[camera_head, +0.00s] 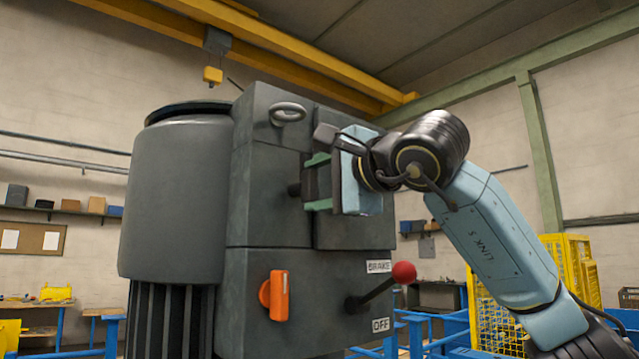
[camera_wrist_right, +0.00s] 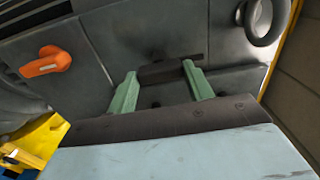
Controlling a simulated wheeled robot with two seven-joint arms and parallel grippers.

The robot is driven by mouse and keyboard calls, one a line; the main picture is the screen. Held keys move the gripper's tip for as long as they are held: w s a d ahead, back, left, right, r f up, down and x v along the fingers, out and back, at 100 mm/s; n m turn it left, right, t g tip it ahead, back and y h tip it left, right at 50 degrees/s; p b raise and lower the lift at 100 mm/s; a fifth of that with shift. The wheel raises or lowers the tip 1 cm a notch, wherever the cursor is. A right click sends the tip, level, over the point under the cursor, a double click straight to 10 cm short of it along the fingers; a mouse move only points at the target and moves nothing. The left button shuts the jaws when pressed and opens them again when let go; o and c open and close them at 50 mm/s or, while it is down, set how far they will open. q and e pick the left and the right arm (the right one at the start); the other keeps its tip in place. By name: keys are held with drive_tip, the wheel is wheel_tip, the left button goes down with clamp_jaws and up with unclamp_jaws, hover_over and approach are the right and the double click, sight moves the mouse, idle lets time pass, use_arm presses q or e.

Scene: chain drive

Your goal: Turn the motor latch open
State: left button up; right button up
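The motor housing (camera_head: 280,230) is a large dark grey box beside a ribbed cylinder. A dark bar-shaped latch (camera_wrist_right: 170,70) on its face shows in the right wrist view, lying across the gap between my fingertips. In the head view a dark stub (camera_head: 294,189), likely the latch, shows just left of the fingers. My right gripper (camera_head: 312,184) has its green fingers well apart, close to the housing face; it also shows in the right wrist view (camera_wrist_right: 160,70). I cannot tell whether the fingertips touch the bar. My left gripper is not in view.
An orange handle (camera_head: 277,295) sits low on the housing. A brake lever with a red knob (camera_head: 404,272) sticks out at right, near BRAKE and OFF labels. A lifting ring (camera_head: 288,112) is above the gripper. Yellow mesh cages (camera_head: 495,315) stand behind.

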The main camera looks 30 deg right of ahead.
drive_tip(key=o, duration=0.4)
drive_tip(key=shift+o, duration=0.2)
drive_tip(key=s+d+b, duration=0.1)
drive_tip(key=s+b, duration=0.2)
drive_tip(key=s, duration=1)
drive_tip(key=shift+s, duration=0.2)
drive_tip(key=shift+w, duration=0.1)
